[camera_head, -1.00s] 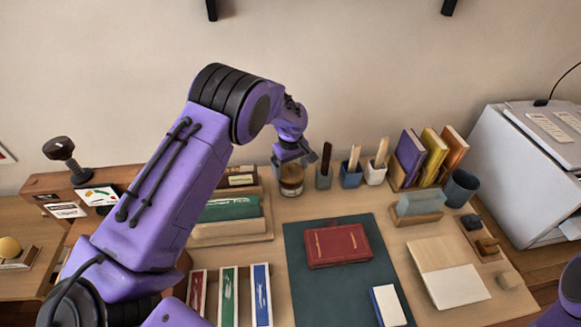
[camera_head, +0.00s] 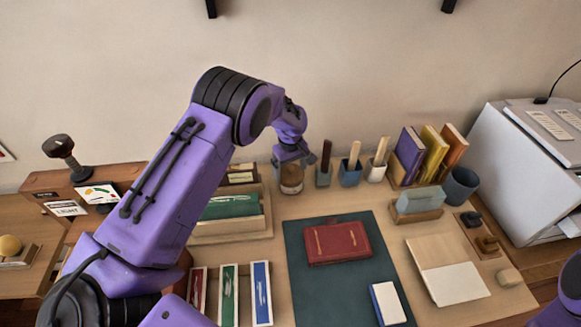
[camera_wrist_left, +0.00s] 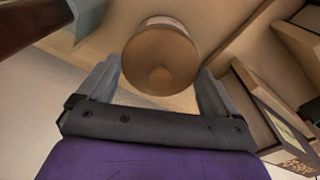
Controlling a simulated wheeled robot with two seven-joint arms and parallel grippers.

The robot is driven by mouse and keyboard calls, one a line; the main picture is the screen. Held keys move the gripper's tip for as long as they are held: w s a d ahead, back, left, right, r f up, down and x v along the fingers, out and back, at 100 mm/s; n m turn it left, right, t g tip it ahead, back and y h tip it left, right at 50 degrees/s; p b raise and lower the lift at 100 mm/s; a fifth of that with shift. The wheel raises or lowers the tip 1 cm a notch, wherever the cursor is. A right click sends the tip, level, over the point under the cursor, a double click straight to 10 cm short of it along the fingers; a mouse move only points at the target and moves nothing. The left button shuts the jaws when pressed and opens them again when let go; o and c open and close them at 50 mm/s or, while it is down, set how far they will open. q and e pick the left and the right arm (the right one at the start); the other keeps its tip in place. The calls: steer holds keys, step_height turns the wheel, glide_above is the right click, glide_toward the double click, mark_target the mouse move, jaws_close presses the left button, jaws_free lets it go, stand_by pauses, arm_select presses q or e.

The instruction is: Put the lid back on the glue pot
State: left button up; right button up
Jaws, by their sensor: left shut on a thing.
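The glue pot (camera_head: 291,182), a small jar with brown contents and a pale band, stands upright at the back of the desk. My left gripper (camera_head: 293,158) is directly above it, fingers pointing down, and hides its top. In the left wrist view the round brown lid (camera_wrist_left: 160,62) with a small knob lies between the two fingers (camera_wrist_left: 157,88), which are shut on it. The lid is over the pot; I cannot tell whether it touches the rim. My right gripper is out of view.
Close right of the pot stand small holders (camera_head: 323,179) with upright tools. A rack (camera_head: 265,222) with a green book is at front left. A red book (camera_head: 337,243) lies on the dark green mat (camera_head: 310,287). Upright books (camera_head: 432,155) stand farther right.

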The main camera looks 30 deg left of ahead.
arm_select(q)
steer(key=shift+r+p, duration=0.1)
steer(key=shift+p, duration=0.25)
stand_by(0.5)
steer(key=shift+f, duration=0.25)
stand_by(0.6)
steer(key=shift+p, duration=0.4)
stand_by(0.4)
steer(key=o, duration=0.7)
step_height(320, 180, up, 7)
steer(key=p, duration=0.6)
steer(key=shift+r, duration=0.1)
